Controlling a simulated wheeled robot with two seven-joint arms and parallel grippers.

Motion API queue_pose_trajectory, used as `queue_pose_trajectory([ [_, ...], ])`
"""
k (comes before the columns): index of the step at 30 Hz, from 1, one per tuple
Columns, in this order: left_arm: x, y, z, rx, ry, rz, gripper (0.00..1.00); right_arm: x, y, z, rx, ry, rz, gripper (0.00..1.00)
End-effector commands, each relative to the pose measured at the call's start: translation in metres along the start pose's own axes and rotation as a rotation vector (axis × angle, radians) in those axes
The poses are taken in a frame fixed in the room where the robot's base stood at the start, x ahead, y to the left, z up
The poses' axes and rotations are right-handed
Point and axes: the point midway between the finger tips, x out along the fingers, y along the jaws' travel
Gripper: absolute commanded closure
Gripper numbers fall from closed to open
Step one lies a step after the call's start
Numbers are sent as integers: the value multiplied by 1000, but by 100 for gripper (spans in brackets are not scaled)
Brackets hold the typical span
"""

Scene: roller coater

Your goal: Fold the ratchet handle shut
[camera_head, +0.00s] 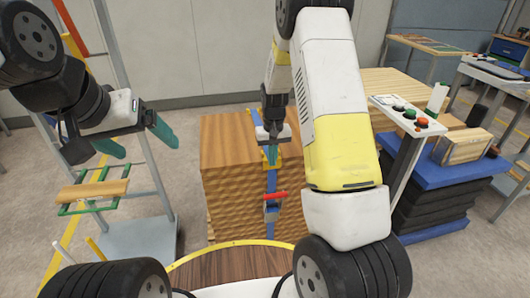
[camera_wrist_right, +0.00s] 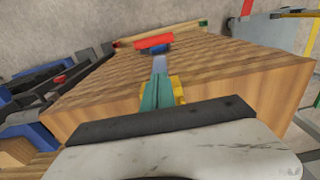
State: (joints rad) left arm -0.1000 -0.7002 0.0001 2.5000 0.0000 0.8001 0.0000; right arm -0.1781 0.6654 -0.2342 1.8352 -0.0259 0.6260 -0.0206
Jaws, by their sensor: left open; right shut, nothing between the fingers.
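The ratchet (camera_head: 271,211) sits on the blue strap (camera_head: 271,183) on the front face of the wooden stack (camera_head: 233,190). Its red handle (camera_head: 275,196) lies across the strap and seems to stand out from the face; its exact angle is hard to tell. In the right wrist view the red handle (camera_wrist_right: 154,41) shows beyond the fingertips, with a gap between. My right gripper (camera_head: 272,155) is shut and empty, over the strap at the stack's top front edge by a yellow corner piece (camera_wrist_right: 178,88). My left gripper (camera_head: 138,142) is open and empty, left of the stack.
A post with a button panel (camera_head: 408,115) stands right of the stack. Dark and blue layers (camera_head: 425,205) are piled beyond it. A stand with a wooden board (camera_head: 93,192) is below my left gripper. A yellow-edged round wooden surface (camera_head: 225,268) is in front.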

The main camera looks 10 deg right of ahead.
Motion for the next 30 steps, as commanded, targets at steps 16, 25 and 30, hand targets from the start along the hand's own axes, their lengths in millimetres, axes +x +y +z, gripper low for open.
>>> queue_pose_trajectory([
  [16,0,0,0,0,0,0,11,96,0,20,1,-2,0,100],
  [25,0,0,0,0,0,0,11,105,0,28,0,1,0,100],
  [30,0,0,0,0,0,0,11,105,0,28,0,1,0,100],
])
